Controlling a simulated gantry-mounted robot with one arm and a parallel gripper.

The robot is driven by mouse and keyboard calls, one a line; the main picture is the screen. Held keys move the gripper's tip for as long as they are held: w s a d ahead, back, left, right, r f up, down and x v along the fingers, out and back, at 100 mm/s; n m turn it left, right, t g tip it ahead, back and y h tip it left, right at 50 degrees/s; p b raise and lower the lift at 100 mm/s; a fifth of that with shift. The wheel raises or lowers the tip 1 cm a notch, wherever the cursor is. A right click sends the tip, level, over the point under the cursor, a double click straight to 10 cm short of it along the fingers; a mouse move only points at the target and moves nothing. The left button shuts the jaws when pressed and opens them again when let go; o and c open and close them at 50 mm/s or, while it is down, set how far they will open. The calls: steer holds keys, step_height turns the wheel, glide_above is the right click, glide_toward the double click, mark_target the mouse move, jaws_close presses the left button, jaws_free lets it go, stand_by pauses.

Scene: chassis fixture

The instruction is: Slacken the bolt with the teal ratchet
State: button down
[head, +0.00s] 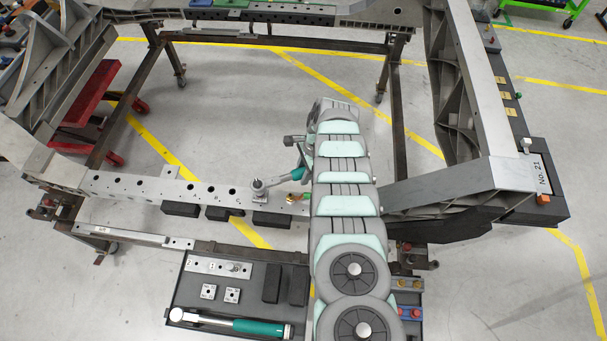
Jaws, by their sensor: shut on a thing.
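The teal ratchet (290,176) is at the middle of the head view. My gripper (301,167) is shut on the right end of the teal handle. My arm hides part of the gripper and the handle's far end.
A dark tray (212,333) at the front holds a torque wrench (232,323) with a teal handle, a plate, small blocks and black blocks. A brass-coloured part (297,197) sits on the beam beside my arm. Large frame castings (480,110) stand right and left.

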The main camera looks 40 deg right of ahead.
steer(key=shift+w+d+n+b, duration=0.25)
steer(key=shift+w+n+b, duration=0.7)
steer(key=shift+b, duration=3.05)
steer(key=shift+w+d+f+n+g+b, duration=0.15)
steer(key=shift+w+n+g+b, duration=0.55)
steer(key=shift+b, duration=4)
steer(key=shift+w+r+t+p, duration=0.15)
steer(key=shift+r+t+p, duration=0.15)
steer(key=shift+r+p, duration=0.75)
